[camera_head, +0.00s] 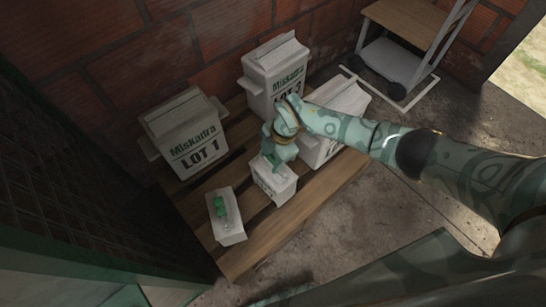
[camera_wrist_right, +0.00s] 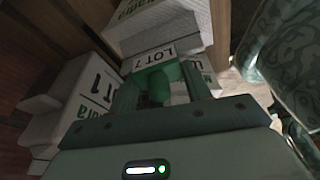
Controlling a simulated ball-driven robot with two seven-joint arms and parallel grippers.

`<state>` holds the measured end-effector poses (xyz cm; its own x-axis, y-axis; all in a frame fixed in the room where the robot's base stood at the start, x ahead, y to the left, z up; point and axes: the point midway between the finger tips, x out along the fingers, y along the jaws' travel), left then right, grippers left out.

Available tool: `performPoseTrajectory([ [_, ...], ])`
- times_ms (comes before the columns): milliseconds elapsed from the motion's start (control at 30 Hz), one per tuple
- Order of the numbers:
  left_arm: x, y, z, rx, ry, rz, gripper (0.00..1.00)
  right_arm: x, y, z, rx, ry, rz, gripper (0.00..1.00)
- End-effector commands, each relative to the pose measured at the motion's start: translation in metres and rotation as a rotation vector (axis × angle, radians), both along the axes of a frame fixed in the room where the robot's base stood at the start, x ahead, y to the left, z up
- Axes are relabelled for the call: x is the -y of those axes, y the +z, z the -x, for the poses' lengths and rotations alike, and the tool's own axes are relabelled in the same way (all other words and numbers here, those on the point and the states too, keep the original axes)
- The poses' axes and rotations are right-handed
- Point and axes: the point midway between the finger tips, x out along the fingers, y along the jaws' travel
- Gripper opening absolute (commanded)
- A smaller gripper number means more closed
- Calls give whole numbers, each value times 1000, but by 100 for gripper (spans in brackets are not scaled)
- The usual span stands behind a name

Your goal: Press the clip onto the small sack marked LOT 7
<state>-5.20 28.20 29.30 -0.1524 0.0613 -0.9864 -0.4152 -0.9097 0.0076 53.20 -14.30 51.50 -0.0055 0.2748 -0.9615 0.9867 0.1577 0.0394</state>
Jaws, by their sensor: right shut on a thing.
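The small sack marked LOT 7 is pale, with a black-printed label (camera_wrist_right: 155,55), and shows in the right wrist view just beyond the jaws. In the head view a small pale sack (camera_head: 279,190) stands on the pallet under my right gripper (camera_head: 272,160), and its print is too small to read. My right gripper is shut on a green clip (camera_wrist_right: 162,82), at the top of the sack. I cannot tell whether the clip grips the sack's top. The jaws hide part of the clip. My left gripper is not in view.
A white tray (camera_head: 231,236) holding green clips (camera_head: 220,206) is at the pallet's (camera_head: 243,262) front. Large sacks marked LOT 1 (camera_head: 185,130) and LOT 3 (camera_head: 277,65), plus another sack (camera_head: 343,98), stand behind. A cart (camera_head: 400,62) is back right. Concrete floor lies right of the pallet.

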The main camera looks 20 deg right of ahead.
Motion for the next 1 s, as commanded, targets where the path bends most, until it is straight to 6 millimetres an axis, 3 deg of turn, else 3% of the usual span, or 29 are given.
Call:
performPoseTrajectory([
  [33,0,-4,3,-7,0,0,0,4,-24,17,-41,4,21,27],
  [200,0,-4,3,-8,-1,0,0,4,-24,18,-41,5,21,27],
  [233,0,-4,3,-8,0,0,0,4,-25,18,-41,5,21,57],
  [300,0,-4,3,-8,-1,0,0,4,-25,18,-41,5,21,74],
  [533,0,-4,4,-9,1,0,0,5,-25,18,-45,4,22,72],
  [633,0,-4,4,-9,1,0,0,6,-25,18,-45,3,23,91],
  [1000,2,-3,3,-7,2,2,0,8,-23,19,-49,-2,27,91],
])
